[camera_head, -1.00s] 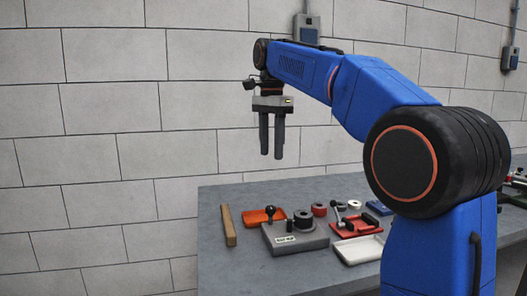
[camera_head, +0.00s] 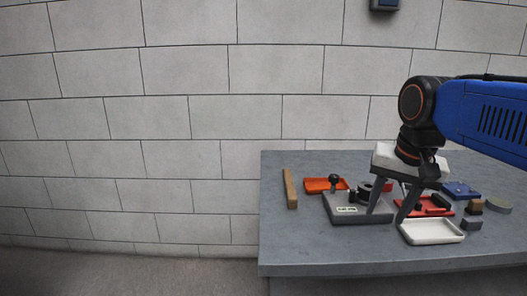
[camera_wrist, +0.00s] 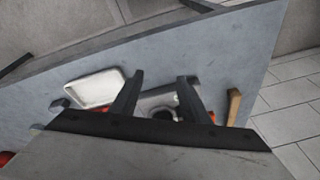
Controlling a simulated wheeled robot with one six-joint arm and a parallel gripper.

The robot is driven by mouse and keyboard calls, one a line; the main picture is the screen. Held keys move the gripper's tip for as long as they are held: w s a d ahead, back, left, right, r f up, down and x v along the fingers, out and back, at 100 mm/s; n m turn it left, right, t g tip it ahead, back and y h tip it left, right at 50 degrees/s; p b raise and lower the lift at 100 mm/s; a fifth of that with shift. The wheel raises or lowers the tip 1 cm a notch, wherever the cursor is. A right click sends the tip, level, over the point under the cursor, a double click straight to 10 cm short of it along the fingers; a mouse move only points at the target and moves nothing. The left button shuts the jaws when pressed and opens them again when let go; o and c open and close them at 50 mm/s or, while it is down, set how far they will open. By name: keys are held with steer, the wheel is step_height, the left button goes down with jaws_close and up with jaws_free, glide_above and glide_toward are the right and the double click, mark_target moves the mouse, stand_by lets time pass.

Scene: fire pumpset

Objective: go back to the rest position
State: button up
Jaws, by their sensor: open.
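My gripper (camera_head: 392,203) hangs at the end of my blue arm, fingers pointing down and spread apart with nothing between them. In the head view it overlaps the grey fixture block (camera_head: 345,207) with its black knob and the white tray (camera_head: 431,231). I cannot tell its exact height above the table. In the wrist view the two dark fingers (camera_wrist: 160,92) stand apart, with the white tray (camera_wrist: 98,88) left of them and the wooden bar (camera_wrist: 233,106) to their right. The fixture is partly hidden behind the fingers.
The grey table (camera_head: 300,250) carries an orange tray (camera_head: 322,185), a wooden bar (camera_head: 290,188), a red tray (camera_head: 432,207), a blue piece (camera_head: 458,189) and small blocks (camera_head: 475,206). A tiled wall (camera_head: 180,120) stands behind. The table's front strip is clear.

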steer(key=s+d+f+n+t, duration=0.1)
steer(key=s+f+n, duration=0.3)
steer(key=s+f, duration=0.8)
step_height(320, 180, down, 4)
steer(key=shift+d+f+n+t, duration=0.1)
steer(key=shift+d+n+t, duration=0.25)
steer(key=shift+n+t, duration=0.05)
